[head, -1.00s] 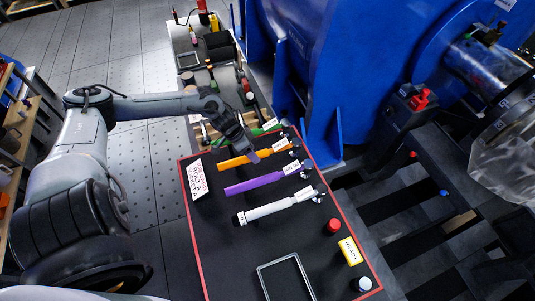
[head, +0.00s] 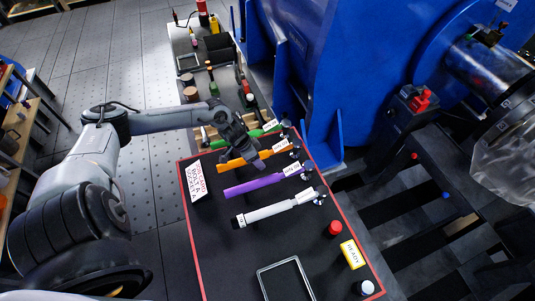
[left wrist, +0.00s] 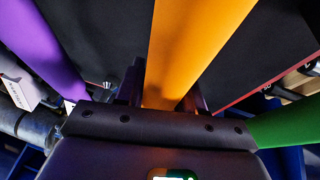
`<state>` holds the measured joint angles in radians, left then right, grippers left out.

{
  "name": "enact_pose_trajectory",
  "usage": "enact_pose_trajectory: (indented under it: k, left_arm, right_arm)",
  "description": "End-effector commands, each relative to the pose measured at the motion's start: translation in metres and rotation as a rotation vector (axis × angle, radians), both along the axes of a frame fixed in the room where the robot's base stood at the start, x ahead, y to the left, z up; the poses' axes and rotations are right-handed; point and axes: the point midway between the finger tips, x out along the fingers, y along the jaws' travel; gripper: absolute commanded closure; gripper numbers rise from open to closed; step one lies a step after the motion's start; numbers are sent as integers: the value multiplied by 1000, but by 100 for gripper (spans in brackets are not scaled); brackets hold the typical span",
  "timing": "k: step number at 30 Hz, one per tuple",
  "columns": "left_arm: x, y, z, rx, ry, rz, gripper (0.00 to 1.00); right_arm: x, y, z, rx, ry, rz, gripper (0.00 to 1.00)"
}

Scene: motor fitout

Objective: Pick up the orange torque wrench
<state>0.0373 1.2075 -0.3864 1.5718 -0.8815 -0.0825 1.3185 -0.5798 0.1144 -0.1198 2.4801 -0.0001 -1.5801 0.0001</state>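The orange torque wrench (head: 232,166) lies on the black, red-edged mat, with a white tag near its head end. It also shows large in the left wrist view (left wrist: 195,40). My left gripper (head: 256,160) is over the wrench's shaft, fingers pointing down. In the left wrist view the dark fingers (left wrist: 165,95) stand on either side of the orange shaft. They look open, though contact with it is hard to judge. My right gripper is in neither view.
A purple wrench (head: 252,183) lies close on the near side and a green one (head: 256,135) on the far side. A white wrench (head: 268,212), red button (head: 335,228) and empty frame (head: 262,275) are nearer. A white sign (head: 196,181) stands at left.

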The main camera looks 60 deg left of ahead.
Motion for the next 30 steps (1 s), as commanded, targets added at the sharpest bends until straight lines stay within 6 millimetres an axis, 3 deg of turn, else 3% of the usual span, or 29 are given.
enact_pose_trajectory:
  k: [1,4,18,23,30]
  left_arm:
    - [0,0,0,0,0,0,84]
    - [0,0,0,0,0,0,99]
    - [2,0,6,0,-5,0,100]
    - [1,1,23,2,-6,-2,100]
    - [2,1,62,3,-6,-2,100]
  right_arm:
    - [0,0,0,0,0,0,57]
    - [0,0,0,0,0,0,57]
    - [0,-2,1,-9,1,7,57]
    - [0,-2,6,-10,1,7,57]
    - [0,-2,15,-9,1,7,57]
